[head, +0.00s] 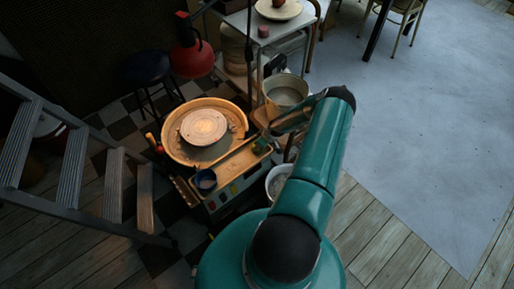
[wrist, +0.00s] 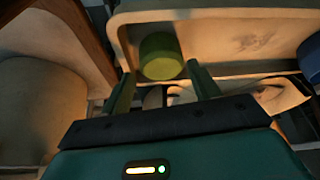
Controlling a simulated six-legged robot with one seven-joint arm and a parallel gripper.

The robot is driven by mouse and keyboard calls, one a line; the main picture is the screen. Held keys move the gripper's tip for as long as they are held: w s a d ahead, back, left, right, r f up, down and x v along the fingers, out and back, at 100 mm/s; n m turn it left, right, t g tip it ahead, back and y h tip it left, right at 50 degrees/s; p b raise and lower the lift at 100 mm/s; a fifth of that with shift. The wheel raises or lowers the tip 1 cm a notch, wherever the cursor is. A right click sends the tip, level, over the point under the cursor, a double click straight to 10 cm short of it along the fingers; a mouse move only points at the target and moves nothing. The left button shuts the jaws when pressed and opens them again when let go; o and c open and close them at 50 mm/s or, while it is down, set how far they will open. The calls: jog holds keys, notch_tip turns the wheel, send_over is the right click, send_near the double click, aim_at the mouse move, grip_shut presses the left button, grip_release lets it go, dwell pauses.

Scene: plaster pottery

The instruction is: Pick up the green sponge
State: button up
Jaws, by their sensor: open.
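The green sponge (wrist: 160,57) is a short, rounded piece lying in the corner of a pale tray (wrist: 220,25) in the wrist view. In the head view the sponge (head: 260,146) is small, at the upper right end of the wheel's tray (head: 238,168). My gripper (wrist: 161,70) is open and empty. Its two fingers point at the sponge, one toward each side of it. The sponge shows beyond the fingertips, and I cannot tell the exact gap. In the head view my arm hides part of the area beside the tray.
The pottery wheel (head: 204,127) stands left of the sponge, and a blue cup (head: 205,180) sits at the tray's other end. A bucket (head: 286,92) stands behind, and a white bucket (head: 277,181) is below right. A ladder (head: 75,165) is at left. Open floor lies right.

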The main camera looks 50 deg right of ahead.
jog(key=x, duration=0.4)
jog(key=shift+w+a+f, duration=0.15)
jog(key=shift+f, duration=0.2)
jog(key=c, duration=0.6)
jog(key=shift+r, duration=0.1)
jog(key=shift+r, duration=0.45)
notch_tip(320, 180, up, 2)
jog(key=shift+r, duration=0.1)
jog(key=s+a+r, duration=0.1)
jog(key=s+r, duration=0.2)
jog(key=s, duration=0.1)
jog(key=s+a+r, duration=0.1)
jog(key=s+r, duration=0.2)
jog(key=s, duration=0.2)
jog(key=s+a+r, duration=0.1)
jog(key=s+r, duration=0.2)
jog(key=s, duration=0.1)
jog(key=shift+s+a+r, duration=0.25)
jog(key=shift+a+r, duration=0.05)
jog(key=shift+r, duration=0.1)
